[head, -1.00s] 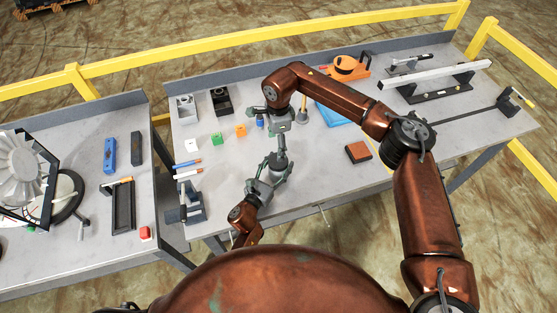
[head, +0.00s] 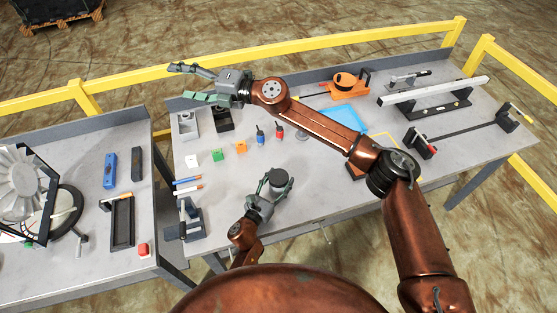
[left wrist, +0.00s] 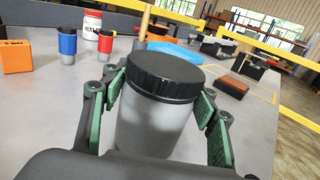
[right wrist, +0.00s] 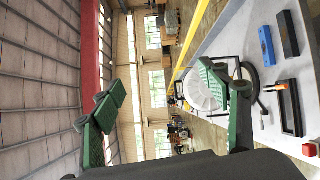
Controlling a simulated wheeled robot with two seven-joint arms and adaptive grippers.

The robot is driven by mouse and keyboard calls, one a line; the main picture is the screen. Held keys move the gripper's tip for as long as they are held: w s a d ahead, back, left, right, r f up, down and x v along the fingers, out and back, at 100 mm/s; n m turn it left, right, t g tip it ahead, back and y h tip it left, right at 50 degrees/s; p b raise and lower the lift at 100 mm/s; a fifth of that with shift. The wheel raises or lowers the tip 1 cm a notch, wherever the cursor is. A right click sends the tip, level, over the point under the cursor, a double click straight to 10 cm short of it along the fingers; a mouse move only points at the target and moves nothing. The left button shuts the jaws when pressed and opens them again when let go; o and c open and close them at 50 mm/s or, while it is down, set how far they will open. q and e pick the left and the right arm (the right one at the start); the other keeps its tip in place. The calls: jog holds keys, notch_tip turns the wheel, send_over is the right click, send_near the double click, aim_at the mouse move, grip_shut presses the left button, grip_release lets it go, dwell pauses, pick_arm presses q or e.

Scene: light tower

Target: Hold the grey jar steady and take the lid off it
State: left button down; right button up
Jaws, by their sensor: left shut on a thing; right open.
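The grey jar (left wrist: 155,130) is upright between the green-padded fingers of my left gripper (left wrist: 162,98). Its ribbed black lid (left wrist: 165,72) sits on top of it. In the head view, the jar (head: 279,188) and its dark lid (head: 279,174) show near the front of the table, with my left gripper (head: 274,190) shut around the jar's body. My right gripper (head: 184,84) is open and empty, raised over the table's back left corner, well away from the jar. Its spread fingers also show in the right wrist view (right wrist: 160,85), with nothing between them.
Red (head: 279,131) and blue (head: 260,134) small containers stand behind the jar. Orange (head: 240,147), green (head: 214,154) and white (head: 190,156) blocks lie to the left. The table between the jar and these blocks is clear.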

jog(key=w+d+r+m+t+h, duration=0.1)
jog(key=w+d+r+m+t, duration=0.35)
jog(key=m, duration=0.55)
jog(key=w+d+r+m+t+h, duration=0.1)
jog(key=w+d+m+t+h, duration=0.15)
jog(key=w+m+t, duration=0.45)
jog(key=w+d+f+m+h, duration=0.4)
jog(key=w+d+m, duration=0.15)
jog(key=m, duration=0.75)
jog(key=m+g+h, duration=0.9)
jog(key=m+g, duration=0.7)
jog(key=m, duration=0.8)
send_over(279, 175)
jog(key=f, duration=2)
jog(key=w+f, duration=0.1)
jog(key=f, duration=1)
jog(key=shift+a, duration=0.25)
jog(key=shift+s+d+h, duration=0.15)
jog(key=shift+s+h, duration=0.1)
jog(key=shift+s, duration=0.15)
jog(key=shift+s+f, duration=0.15)
jog(key=shift+f, duration=3.85)
